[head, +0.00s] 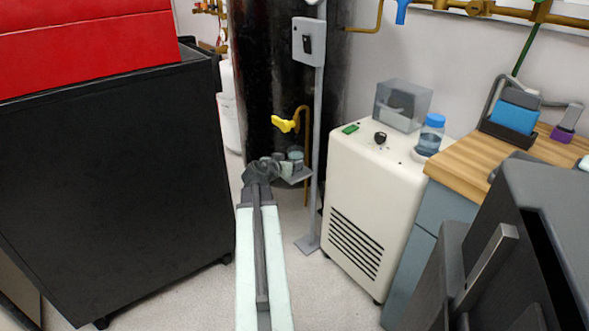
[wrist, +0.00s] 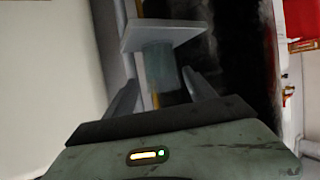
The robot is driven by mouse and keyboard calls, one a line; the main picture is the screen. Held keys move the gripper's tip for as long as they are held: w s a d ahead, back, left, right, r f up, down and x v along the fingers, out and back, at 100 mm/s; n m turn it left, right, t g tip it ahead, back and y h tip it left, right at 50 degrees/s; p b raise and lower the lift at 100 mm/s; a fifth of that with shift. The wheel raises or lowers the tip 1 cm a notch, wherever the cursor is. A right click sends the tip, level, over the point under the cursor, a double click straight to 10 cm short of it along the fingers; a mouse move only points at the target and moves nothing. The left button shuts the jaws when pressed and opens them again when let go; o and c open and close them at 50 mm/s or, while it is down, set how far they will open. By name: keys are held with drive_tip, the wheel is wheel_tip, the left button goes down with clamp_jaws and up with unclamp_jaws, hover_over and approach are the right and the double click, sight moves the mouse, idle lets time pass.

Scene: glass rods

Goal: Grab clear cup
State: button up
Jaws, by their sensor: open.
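The clear cup (wrist: 160,68) is a see-through, slightly bluish cylinder. It stands on a small grey shelf (wrist: 160,33), and the wrist view shows both upside down. My gripper (wrist: 163,85) is open, with one finger on either side of the cup's picture. I cannot tell whether a finger touches the cup or how deep it sits between them. In the head view the cup (head: 296,155) is small and faint on the shelf (head: 298,174), right beside my gripper (head: 281,166), which partly hides it.
The shelf is fixed to a grey pole (head: 316,150) with a box on it. A large black tank (head: 270,70) stands behind, with a yellow-handled tap (head: 284,124). A black cabinet (head: 110,170) is at left and a white machine (head: 365,200) at right.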

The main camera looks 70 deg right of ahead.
drive_tip(key=b+x, duration=0.2)
drive_tip(key=x, duration=0.5)
drive_tip(key=shift+w+d+f+b, duration=0.1)
drive_tip(key=shift+d+f+b, duration=0.1)
drive_tip(key=shift+d+b, duration=0.15)
drive_tip(key=shift+a+r, duration=0.1)
drive_tip(key=shift+a, duration=0.05)
drive_tip(key=c, duration=1.2)
